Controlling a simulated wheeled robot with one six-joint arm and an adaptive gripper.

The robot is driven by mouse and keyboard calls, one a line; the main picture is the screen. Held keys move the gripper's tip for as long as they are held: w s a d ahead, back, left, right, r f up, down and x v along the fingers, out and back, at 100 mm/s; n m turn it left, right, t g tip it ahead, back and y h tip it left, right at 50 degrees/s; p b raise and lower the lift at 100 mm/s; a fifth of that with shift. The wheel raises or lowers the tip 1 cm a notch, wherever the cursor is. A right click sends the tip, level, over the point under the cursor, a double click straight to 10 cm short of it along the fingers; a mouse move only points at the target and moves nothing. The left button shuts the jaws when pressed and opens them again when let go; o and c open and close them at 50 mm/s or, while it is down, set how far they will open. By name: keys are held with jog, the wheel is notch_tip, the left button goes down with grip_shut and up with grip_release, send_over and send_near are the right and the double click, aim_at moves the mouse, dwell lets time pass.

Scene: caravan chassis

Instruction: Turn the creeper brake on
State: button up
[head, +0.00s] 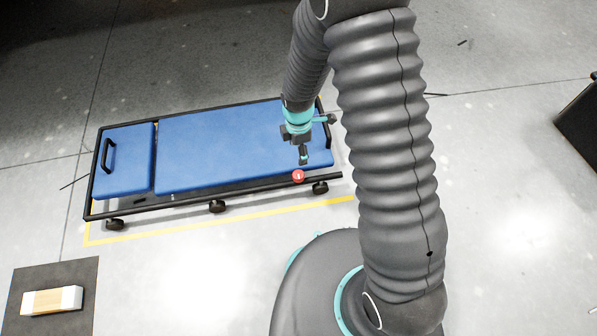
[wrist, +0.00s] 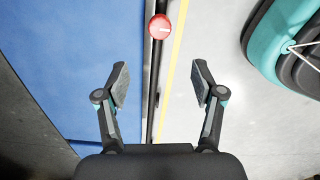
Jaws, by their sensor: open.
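The creeper (head: 225,145) is a low black frame on casters with blue pads, on the floor left of my base in the head view. Its brake is a round red knob (head: 298,176) with a white mark, on the near frame rail by the right end. In the wrist view the red knob (wrist: 160,27) is near the top centre, beyond my fingertips. My gripper (wrist: 160,84) is open and empty, with its fingers apart on either side of the black rail. In the head view my gripper (head: 303,157) is over the creeper's right part, close to the knob.
A yellow line (head: 230,223) runs on the floor along the creeper's near side. A dark mat (head: 80,272) with a wood and white block (head: 52,300) lies at lower left. A dark object (head: 582,122) stands at the right edge. The floor between is clear.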

aim_at(298, 174)
jog(key=shift+n, duration=0.3)
notch_tip(298, 174, down, 14)
jog(key=shift+r+b, duration=0.1)
jog(key=shift+b, duration=0.65)
jog(key=c, duration=1.1)
